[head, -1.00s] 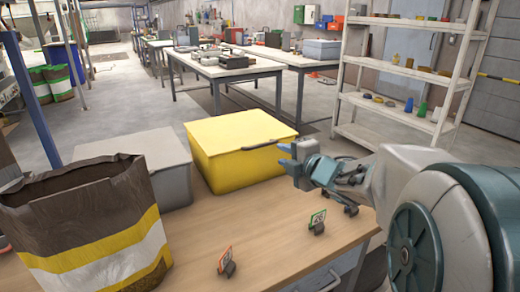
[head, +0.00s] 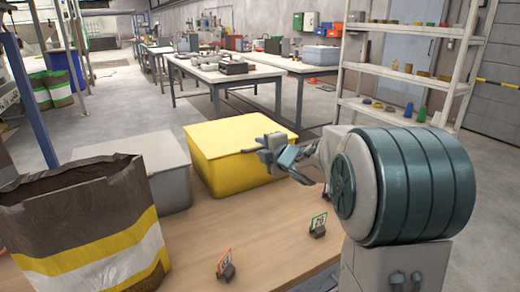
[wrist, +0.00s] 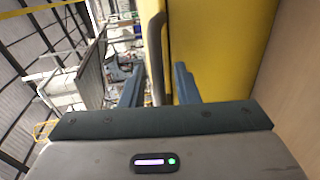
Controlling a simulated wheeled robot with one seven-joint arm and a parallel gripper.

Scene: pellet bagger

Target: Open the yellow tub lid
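The yellow tub (head: 215,165) stands on the wooden bench with its lid (head: 220,132) down. A dark bar handle runs along the lid's front edge; in the head view my gripper (head: 270,147) covers most of it. In the wrist view the handle (wrist: 157,60) stands between my two blue-grey fingers, beside the yellow tub wall (wrist: 215,50). My gripper (wrist: 159,85) is open, with a gap showing on both sides of the handle. I cannot tell whether a finger touches it.
A grey lidded tub (head: 165,170) stands just left of the yellow one. A large open brown, yellow and white sack (head: 90,225) is at the front left. Two small tag holders (head: 226,265) (head: 318,225) stand on the bench (head: 190,240). A white shelf rack (head: 400,80) is behind right.

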